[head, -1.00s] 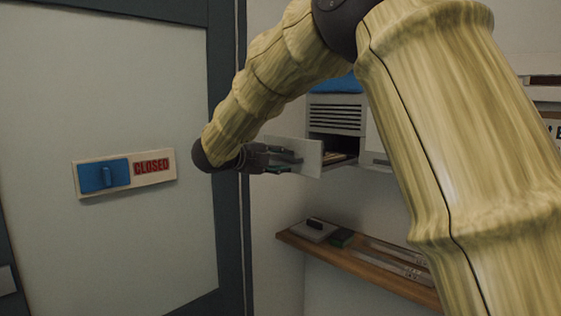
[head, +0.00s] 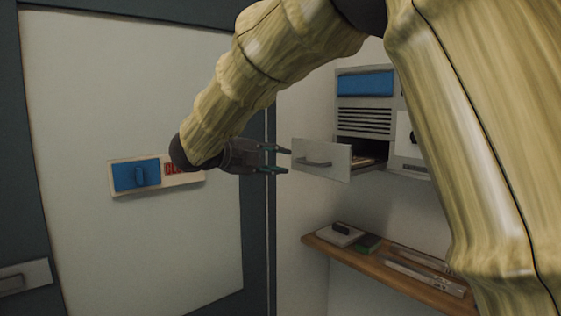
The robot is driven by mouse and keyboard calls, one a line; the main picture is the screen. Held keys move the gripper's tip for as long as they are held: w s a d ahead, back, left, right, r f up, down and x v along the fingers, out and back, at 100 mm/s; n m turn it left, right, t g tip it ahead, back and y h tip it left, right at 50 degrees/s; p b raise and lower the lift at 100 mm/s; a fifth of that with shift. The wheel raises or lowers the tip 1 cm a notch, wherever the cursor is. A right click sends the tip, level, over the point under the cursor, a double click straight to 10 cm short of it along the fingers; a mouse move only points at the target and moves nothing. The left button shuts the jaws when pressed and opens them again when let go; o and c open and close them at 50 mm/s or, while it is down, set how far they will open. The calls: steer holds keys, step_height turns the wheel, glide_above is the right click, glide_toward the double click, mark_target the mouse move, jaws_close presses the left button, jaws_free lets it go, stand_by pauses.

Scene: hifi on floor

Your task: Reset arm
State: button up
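My gripper (head: 283,161) is in the middle of the head view, at the end of my arm. Its two fingers point right and stand apart with nothing between them. The fingertips are just left of a grey drawer front (head: 321,160) with a bar handle, and a small gap shows between them. The drawer is pulled out from the wall cabinet, and part of its inside shows behind the front. My arm covers part of the red sign text on the door.
A wooden shelf (head: 387,277) below the drawer holds a white box (head: 333,235), a green block (head: 368,243) and metal pieces. A slatted vent (head: 364,122) is above the drawer.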

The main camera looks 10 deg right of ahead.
steer(key=w+d+f+n+t+b, duration=0.1)
steer(key=w+d+f+n, duration=0.15)
steer(key=f, duration=0.65)
steer(key=w+d+f+n+t+b, duration=0.15)
steer(key=f+n, duration=0.25)
steer(key=f, duration=0.5)
steer(key=s+d+f+n+y+b, duration=0.15)
steer(key=f+n, duration=0.25)
steer(key=f, duration=0.8)
steer(key=s+d+f+n+y+p, duration=0.1)
steer(key=s+f+n+y, duration=0.25)
steer(key=f, duration=0.95)
steer(key=s+d+f+n+y+b, duration=0.15)
steer(key=f+n, duration=0.35)
steer(key=f, duration=0.7)
steer(key=s+f+n+g+y+b, duration=0.1)
steer(key=s+f+n+g+y, duration=0.4)
steer(key=s+f, duration=1.55)
steer(key=s+f+n+g+y+b, duration=0.1)
steer(key=s+f+n+g, duration=0.1)
steer(key=s, duration=1.1)
steer(key=s+f+n+g+y, duration=0.1)
steer(key=s+f+n+g, duration=0.2)
steer(key=s+f, duration=0.4)
steer(key=s+n, duration=0.1)
steer(key=s, duration=0.6)
steer(key=shift+s+f+b, duration=0.15)
steer(key=shift+f+b, duration=0.05)
steer(key=shift+b, duration=0.15)
